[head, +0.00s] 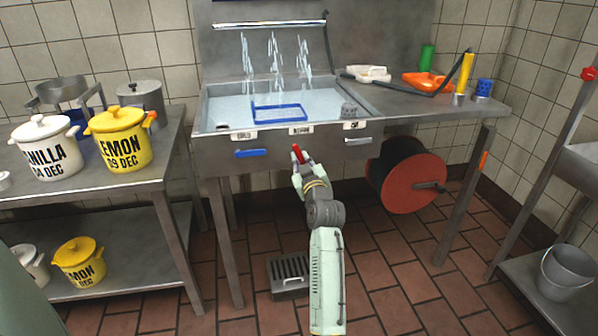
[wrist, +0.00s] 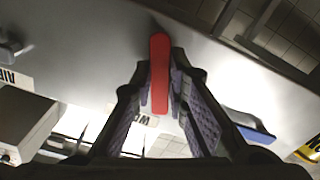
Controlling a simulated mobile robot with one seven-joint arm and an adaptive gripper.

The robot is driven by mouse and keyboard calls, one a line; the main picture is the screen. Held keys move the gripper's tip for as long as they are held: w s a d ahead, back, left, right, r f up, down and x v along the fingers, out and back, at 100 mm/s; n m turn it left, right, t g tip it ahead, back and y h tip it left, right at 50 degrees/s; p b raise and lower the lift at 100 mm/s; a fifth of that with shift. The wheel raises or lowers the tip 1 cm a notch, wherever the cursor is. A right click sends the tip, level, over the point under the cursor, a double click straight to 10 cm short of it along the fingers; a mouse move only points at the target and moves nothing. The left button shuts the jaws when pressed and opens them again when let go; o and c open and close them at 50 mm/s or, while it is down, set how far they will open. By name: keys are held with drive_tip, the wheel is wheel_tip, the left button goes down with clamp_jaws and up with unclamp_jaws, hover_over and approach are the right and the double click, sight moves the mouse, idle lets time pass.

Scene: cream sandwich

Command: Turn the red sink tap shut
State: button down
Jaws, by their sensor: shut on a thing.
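The red tap lever (head: 297,151) is on the front panel of the steel sink (head: 210,140), between a blue lever (head: 253,153) on the left and a pale lever (head: 357,141) on the right. My gripper (head: 303,168) is at the red lever. In the wrist view, the lever (wrist: 159,75) stands upright in the picture between the two fingers of my gripper (wrist: 168,85), which are shut on it. The blue lever (wrist: 247,122) shows to the right there. Water streams (head: 273,58) fall from the bar above the basin.
A blue frame (head: 279,113) is in the basin. A red hose reel (head: 411,184) hangs under the counter at right. A slotted grey box (head: 289,277) is on the floor below. A left-hand table holds a yellow LEMON pot (head: 120,150) and a white VANILLA pot (head: 46,160).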

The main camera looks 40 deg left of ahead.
sight(307, 144)
drive_tip(key=n+b, duration=0.2)
drive_tip(key=w+d+r+n+b, duration=0.1)
drive_tip(key=n, duration=0.2)
drive_tip(key=n+b, duration=0.2)
drive_tip(key=shift+w+d+r+b, duration=0.15)
drive_tip(key=shift+w+b, duration=0.1)
drive_tip(key=shift+b, duration=0.1)
drive_tip(key=n, duration=0.2)
drive_tip(key=r+n+b, duration=0.1)
drive_tip(key=shift+w+d+n, duration=0.1)
drive_tip(key=shift+w+n, duration=0.05)
drive_tip(key=shift+n, duration=0.25)
drive_tip(key=shift+r+n+b, duration=0.25)
drive_tip(key=shift+n+b, duration=0.05)
drive_tip(key=shift+n, duration=0.35)
drive_tip(key=shift+r+n+b, duration=0.25)
drive_tip(key=shift+n, duration=0.4)
drive_tip(key=c, duration=1.6)
unclamp_jaws()
drive_tip(key=shift+r, duration=0.1)
drive_tip(key=shift+o, duration=0.2)
